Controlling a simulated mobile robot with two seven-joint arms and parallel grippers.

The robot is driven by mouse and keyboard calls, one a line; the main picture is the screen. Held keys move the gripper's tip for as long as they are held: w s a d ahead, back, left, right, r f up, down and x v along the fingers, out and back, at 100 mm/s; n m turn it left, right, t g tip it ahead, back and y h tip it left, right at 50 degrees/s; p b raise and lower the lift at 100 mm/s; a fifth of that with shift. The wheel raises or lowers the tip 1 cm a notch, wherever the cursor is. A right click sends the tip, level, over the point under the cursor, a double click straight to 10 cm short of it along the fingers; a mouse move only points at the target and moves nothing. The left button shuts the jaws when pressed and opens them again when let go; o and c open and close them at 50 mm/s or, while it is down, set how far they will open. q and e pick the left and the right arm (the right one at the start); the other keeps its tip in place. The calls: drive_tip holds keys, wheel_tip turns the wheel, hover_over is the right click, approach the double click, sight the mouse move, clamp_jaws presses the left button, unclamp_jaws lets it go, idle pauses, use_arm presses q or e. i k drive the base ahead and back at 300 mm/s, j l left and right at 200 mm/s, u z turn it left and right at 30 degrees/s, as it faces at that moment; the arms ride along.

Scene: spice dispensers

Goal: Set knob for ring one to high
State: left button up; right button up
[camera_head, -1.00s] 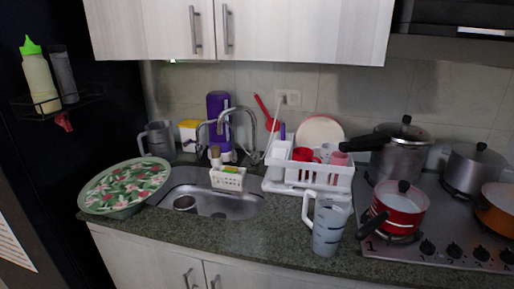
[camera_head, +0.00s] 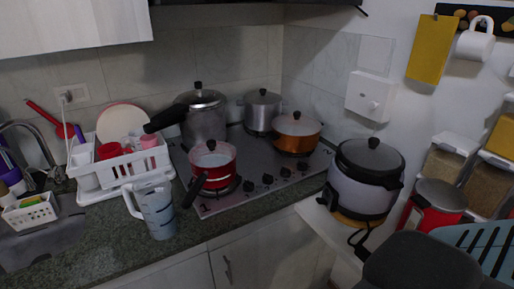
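The stove (camera_head: 226,202) is a steel cooktop in the middle of the camera_head view. Several black knobs line its front right edge: the leftmost knob (camera_head: 248,188), a second knob (camera_head: 267,179), and others further right, up to the knob (camera_head: 303,165) at the right end. A small mark that looks like a 1 sits at the stove's front left corner. The knobs' settings are too small to read. A red pot (camera_head: 214,168) stands on the front left burner. Neither gripper is in view.
A clear measuring jug (camera_head: 158,212) stands on the counter just left of the stove. A steel pressure cooker (camera_head: 205,118), a steel pot (camera_head: 262,112) and an orange pot (camera_head: 297,135) stand on the stove. A rice cooker (camera_head: 364,180) stands to the right. A white dish rack (camera_head: 110,170) is at left.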

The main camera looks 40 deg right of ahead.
sight(248, 187)
drive_tip(key=z, duration=1.1)
